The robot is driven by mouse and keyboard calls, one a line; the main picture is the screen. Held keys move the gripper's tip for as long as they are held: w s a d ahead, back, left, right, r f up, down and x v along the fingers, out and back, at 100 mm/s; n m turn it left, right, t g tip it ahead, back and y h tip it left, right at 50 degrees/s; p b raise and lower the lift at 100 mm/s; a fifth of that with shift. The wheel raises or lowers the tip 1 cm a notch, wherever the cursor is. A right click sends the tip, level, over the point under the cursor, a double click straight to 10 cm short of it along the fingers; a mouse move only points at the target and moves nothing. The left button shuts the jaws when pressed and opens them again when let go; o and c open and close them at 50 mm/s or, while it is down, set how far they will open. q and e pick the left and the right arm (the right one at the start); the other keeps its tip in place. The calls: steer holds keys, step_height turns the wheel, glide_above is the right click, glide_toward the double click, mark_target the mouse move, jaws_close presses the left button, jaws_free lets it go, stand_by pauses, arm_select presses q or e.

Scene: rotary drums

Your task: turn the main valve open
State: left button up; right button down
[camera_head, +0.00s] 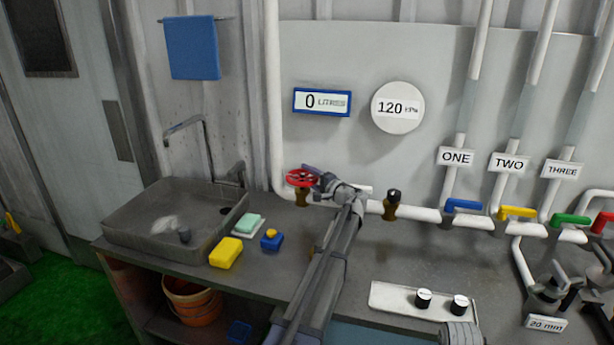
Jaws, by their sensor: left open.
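The main valve looks to be the red round handwheel (298,179) on a brass body, set on the white pipe at the back wall. My left gripper (315,176) is open at the right side of the wheel, and its fingers overlap the wheel's right edge in the picture. I cannot tell whether they touch the rim. The gripper and arm hide part of the pipe just right of the wheel. My right gripper does not show clearly in this view.
A gauge reads 120 (398,107) and a blue-framed display reads 0 LITRES (322,102). Lever valves, blue (463,205), yellow (517,213) and green (570,220), sit at right. A sink (175,220), yellow sponge (226,252) and white tray (390,298) occupy the counter.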

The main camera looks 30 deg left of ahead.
mark_target(318, 181)
arm_select(q)
steer(key=v, duration=0.7)
steer(key=shift+s+d, duration=0.1)
steer(key=shift+d, duration=0.1)
steer(key=shift+s, duration=0.1)
